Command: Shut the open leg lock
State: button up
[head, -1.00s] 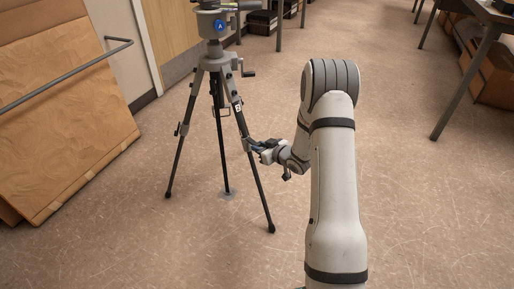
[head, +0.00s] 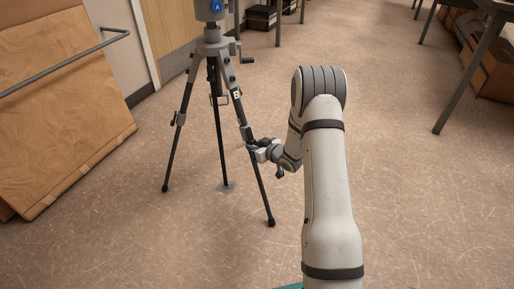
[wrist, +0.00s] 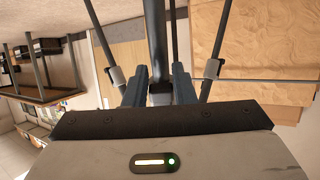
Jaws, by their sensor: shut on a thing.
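A grey and black tripod (head: 212,50) stands upright on the floor, its legs spread. My gripper (head: 254,147) is at the lock partway down its front right leg (head: 261,185). In the wrist view my gripper (wrist: 159,88) has one finger on each side of this leg (wrist: 157,35) and is shut on the leg lock there. The fingers hide most of that lock, so I cannot tell its lever's angle. Another lock (head: 180,118) is on the left leg. The wrist view shows locks on the other two legs, one left (wrist: 117,76) and one right (wrist: 212,68).
A large cardboard sheet (head: 70,120) leans by a metal rail (head: 65,65) at the left. A table leg (head: 465,85) and boxes (head: 490,70) are at the right. The floor around the tripod is clear.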

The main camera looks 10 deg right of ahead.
jog(key=o, duration=0.8)
jog(key=shift+p+v, duration=1.25)
jog(key=shift+v, duration=2.2)
